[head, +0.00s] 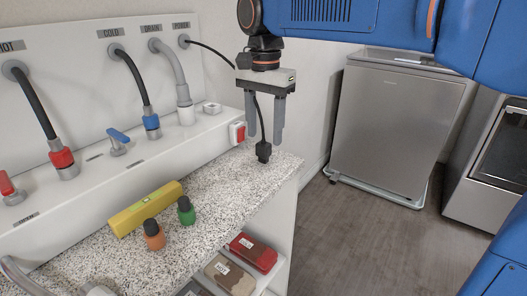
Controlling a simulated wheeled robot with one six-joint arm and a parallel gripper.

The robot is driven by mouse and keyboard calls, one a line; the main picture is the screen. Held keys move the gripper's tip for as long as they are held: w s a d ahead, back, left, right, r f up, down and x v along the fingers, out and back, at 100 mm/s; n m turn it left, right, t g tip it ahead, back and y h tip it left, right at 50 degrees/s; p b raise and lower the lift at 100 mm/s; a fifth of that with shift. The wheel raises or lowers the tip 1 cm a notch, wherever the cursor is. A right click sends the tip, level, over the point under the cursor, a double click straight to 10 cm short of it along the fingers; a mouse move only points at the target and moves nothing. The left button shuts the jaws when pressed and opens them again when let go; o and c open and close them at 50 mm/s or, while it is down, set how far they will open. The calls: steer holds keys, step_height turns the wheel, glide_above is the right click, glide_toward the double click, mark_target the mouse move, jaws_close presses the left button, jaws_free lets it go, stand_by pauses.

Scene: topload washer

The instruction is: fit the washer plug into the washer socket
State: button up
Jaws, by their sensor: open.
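The black washer plug (263,151) hangs at the end of a black cable that runs from the wall fitting marked POWER. It is above the right end of the speckled counter. My gripper (264,138) points down with its two grey fingers apart. The plug's body shows just below and between the fingertips; whether they touch it I cannot tell. The cable shows between the fingers. A small white square fitting (211,108) sits on the white ledge and may be the washer socket; its face is too small to make out.
A red switch (238,133) is on the ledge's end. Red and blue hose fittings and a grey drain hose (176,70) stand left. A grey washer (396,125) stands on the floor right.

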mark_target(264, 143)
step_height(264, 143, down, 5)
steer(key=shift+w+a+r, duration=0.1)
steer(key=shift+w, duration=0.05)
steer(key=shift+c, duration=0.6)
steer(key=c, duration=1)
steer(key=shift+c, duration=0.2)
